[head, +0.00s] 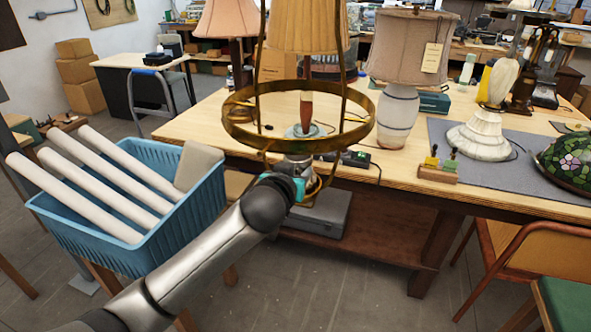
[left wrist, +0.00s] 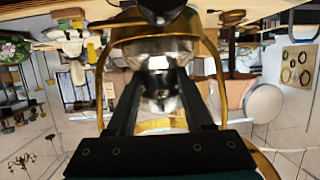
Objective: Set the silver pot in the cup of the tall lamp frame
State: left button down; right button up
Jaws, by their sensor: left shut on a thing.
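The tall brass lamp frame (head: 361,137), with a wide ring and upright rods, stands in front of the workbench in the head view. Its rods run out of the top of the picture. My left gripper (head: 297,184) is at the frame's lower part, below the ring, with its fingers mostly hidden by my arm. In the left wrist view the shiny silver pot (left wrist: 158,55) sits between the fingers of the gripper (left wrist: 160,92), which is shut on it. Brass bars (left wrist: 101,75) of the frame pass on both sides. Whether the pot touches the cup is hidden. My right gripper is not in view.
A blue basket (head: 95,238) with white tubes stands at the left. The wooden workbench (head: 210,128) behind the frame carries a white table lamp (head: 398,115) and other lamps. A chair (head: 540,240) is at the right. The floor in front of the bench is clear.

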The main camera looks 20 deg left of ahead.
pick_arm(q)
jog(key=shift+c, duration=1.4)
grip_release()
jog(key=shift+o, duration=0.4)
jog(key=shift+f, duration=0.1)
jog(key=shift+s, duration=0.1)
